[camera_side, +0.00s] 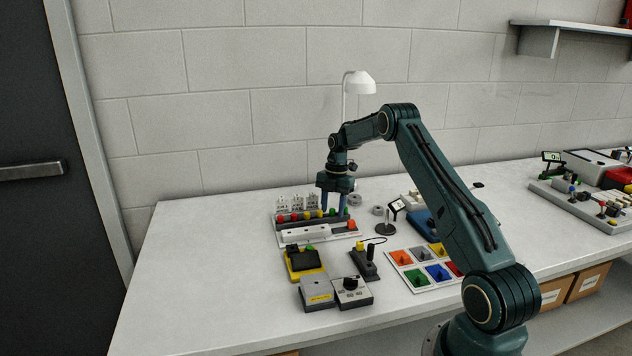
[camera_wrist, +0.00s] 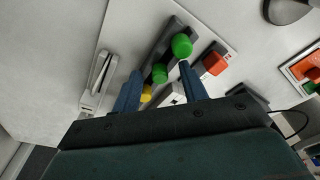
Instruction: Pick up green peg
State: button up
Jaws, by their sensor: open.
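My gripper (camera_side: 333,205) points down over the right part of a dark peg rack, its two blue fingers apart. In the wrist view my gripper (camera_wrist: 160,72) is open, with a green peg (camera_wrist: 160,74) showing between its fingers. A second green peg (camera_wrist: 182,45) shows farther up, near the rack's end and beyond the right fingertip. A yellow peg (camera_wrist: 146,92) shows below the first green one, beside the left finger. I cannot tell whether a finger touches a peg.
An orange-red block (camera_wrist: 215,63) lies close to the right finger. A white lamp (camera_side: 359,84) stands behind the gripper. A tray of coloured compartments (camera_side: 393,259) lies to the right. The left table area is clear.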

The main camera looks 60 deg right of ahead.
aim_at(332, 209)
dwell(0.3)
grip_shut()
jog(key=shift+r, duration=0.15)
notch_tip(332, 209, up, 10)
dwell(0.8)
jog(key=shift+a, duration=0.1)
dwell(0.5)
jog(key=a+f, duration=0.3)
jog(key=a, duration=0.4)
jog(key=shift+s+a, duration=0.25)
jog(key=shift+s, duration=0.15)
